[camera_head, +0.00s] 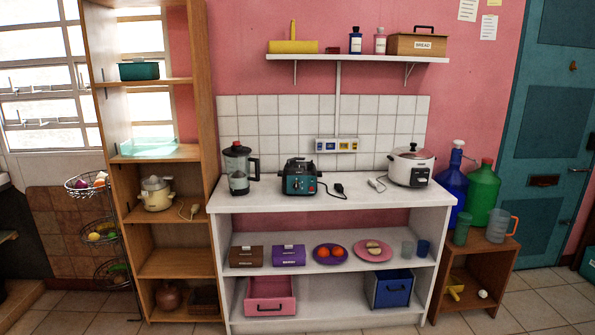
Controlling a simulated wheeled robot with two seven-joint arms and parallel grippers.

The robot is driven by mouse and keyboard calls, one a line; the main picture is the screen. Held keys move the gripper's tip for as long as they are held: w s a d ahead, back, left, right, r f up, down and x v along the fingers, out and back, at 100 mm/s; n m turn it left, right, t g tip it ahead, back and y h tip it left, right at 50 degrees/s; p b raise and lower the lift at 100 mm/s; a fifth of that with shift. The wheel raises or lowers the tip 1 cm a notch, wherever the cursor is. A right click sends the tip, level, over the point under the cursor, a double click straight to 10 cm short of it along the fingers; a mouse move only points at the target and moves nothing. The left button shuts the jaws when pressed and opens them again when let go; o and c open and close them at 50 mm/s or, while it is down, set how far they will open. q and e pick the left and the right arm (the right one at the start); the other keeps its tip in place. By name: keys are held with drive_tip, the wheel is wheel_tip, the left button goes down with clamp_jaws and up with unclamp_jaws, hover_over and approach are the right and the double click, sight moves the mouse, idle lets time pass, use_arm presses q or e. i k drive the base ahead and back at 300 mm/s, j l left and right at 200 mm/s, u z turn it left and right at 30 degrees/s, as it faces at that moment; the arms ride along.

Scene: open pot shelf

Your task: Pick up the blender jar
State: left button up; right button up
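The blender jar (238,168) stands upright at the left end of the white counter (330,197). Neither of my grippers is in view.
A teal appliance (299,177) stands right of the jar, with a black cord and plug. A rice cooker (411,166) is at the counter's right end. A tall wooden shelf (203,130) rises close on the left.

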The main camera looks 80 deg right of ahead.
sight(238, 169)
drive_tip(key=z, duration=2.1)
drive_tip(key=i+j, duration=0.1)
